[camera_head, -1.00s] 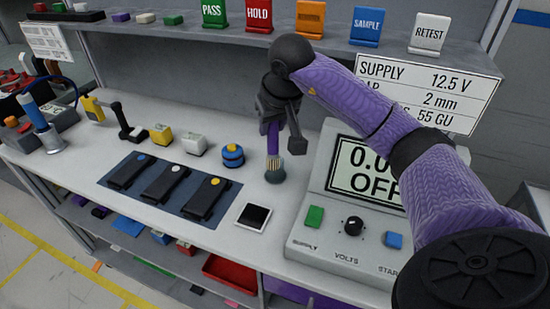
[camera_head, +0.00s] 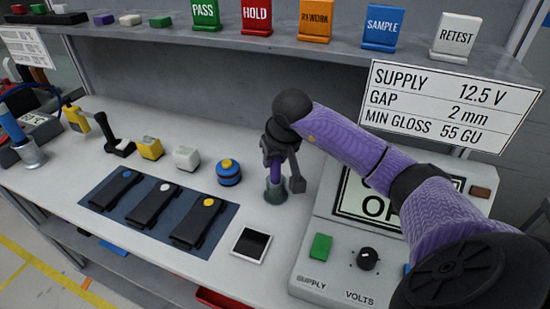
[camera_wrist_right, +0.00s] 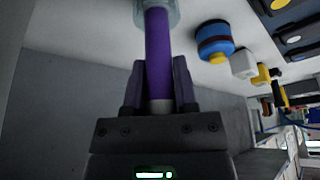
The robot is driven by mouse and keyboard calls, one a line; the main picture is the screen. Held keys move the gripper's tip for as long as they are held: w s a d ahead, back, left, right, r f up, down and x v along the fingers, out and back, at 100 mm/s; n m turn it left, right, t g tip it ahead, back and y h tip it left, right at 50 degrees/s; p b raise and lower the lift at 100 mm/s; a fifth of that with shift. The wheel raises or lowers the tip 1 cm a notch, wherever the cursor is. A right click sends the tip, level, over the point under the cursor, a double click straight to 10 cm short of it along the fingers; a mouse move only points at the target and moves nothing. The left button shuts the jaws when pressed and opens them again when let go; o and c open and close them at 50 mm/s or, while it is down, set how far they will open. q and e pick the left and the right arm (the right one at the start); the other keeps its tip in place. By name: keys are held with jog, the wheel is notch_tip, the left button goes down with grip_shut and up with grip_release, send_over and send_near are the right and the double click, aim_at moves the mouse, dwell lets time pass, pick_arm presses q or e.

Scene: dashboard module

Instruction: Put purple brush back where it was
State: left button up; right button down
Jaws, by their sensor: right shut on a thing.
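The purple brush (camera_head: 273,168) is upright over the bench, and it also shows in the right wrist view (camera_wrist_right: 158,50). Its lower end is inside a small greenish, translucent cup (camera_head: 276,192), whose rim shows around the brush in the right wrist view (camera_wrist_right: 156,14). The bristles are hidden in the cup; I cannot tell whether they touch its bottom. My right gripper (camera_head: 279,154) is shut on the brush handle above the cup. My left gripper is not in view.
The grey console (camera_head: 314,253) stands close to the right of the cup. A white-framed dark square (camera_head: 251,245) lies in front. The shelf (camera_head: 290,47) with coloured signs runs behind.

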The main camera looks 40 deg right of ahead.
jog(key=c, duration=0.8)
grip_release()
jog(key=shift+f, duration=0.15)
jog(key=shift+c, duration=0.2)
jog(key=o, duration=0.4)
jog(key=shift+o, duration=0.2)
jog(key=shift+r, duration=0.5)
jog(key=p+v, duration=0.2)
jog(key=v, duration=0.9)
jog(key=shift+p, duration=0.35)
jog(key=shift+s+r, duration=0.15)
